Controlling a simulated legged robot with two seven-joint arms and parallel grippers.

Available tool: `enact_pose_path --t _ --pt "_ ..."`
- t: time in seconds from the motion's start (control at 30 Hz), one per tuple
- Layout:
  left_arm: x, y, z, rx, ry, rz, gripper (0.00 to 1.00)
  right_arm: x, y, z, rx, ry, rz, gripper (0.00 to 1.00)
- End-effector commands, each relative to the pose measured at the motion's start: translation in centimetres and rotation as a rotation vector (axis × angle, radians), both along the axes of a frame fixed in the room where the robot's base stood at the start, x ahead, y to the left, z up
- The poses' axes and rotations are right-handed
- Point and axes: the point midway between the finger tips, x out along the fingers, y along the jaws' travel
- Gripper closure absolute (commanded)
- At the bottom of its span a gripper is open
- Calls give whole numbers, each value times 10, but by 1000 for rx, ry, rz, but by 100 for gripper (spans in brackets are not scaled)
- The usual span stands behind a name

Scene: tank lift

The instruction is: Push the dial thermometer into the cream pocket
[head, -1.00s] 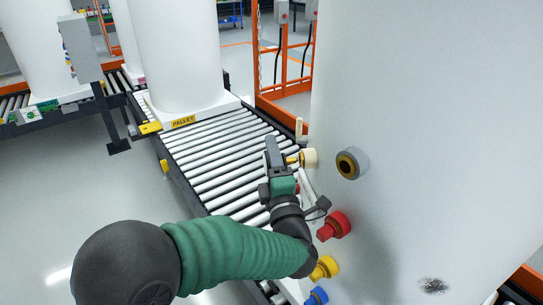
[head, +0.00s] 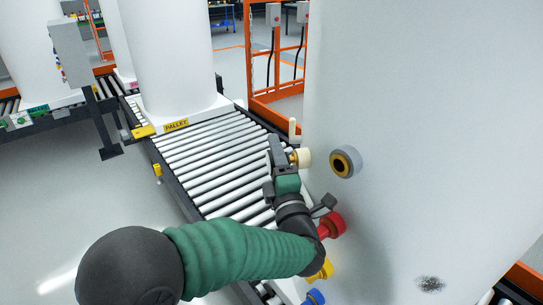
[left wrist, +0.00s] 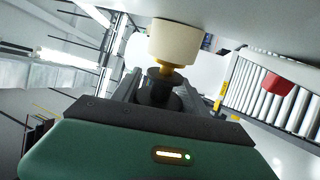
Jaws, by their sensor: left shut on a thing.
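The cream pocket (head: 303,157) sticks out of the side of the big white tank (head: 430,130). My left gripper (head: 284,154) is at its mouth, shut on the dial thermometer, of which only a bit of brass (head: 293,157) shows between jaws and pocket. In the left wrist view the thermometer's dark round body (left wrist: 160,88) is between the jaws. Its brass stem (left wrist: 170,69) points into the cream pocket (left wrist: 175,42) and looks in line with it. How deep the stem sits is hidden. My right gripper is not in view.
A grey pocket with a dark centre (head: 346,162) is to the right of the cream one. A red fitting (head: 332,225), a yellow one (head: 326,269) and a blue one (head: 315,297) are below. A roller conveyor (head: 215,160) runs behind my arm. Orange fencing (head: 275,100) stands beyond.

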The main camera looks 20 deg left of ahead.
Motion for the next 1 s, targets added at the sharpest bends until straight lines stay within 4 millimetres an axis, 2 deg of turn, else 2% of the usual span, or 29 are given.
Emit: enact_pose_path --t 0.37,0.4,0.57,0.87,1.0 --pt "5 -9 -1 -1 1 -1 88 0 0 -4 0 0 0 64" --pt "4 -9 0 -1 1 -1 43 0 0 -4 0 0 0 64" --pt "4 -8 0 0 1 -1 23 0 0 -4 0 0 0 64" --pt "4 -8 -1 0 1 -1 23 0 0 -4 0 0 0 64" --pt "8 -7 -6 0 0 -1 23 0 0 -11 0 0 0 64"
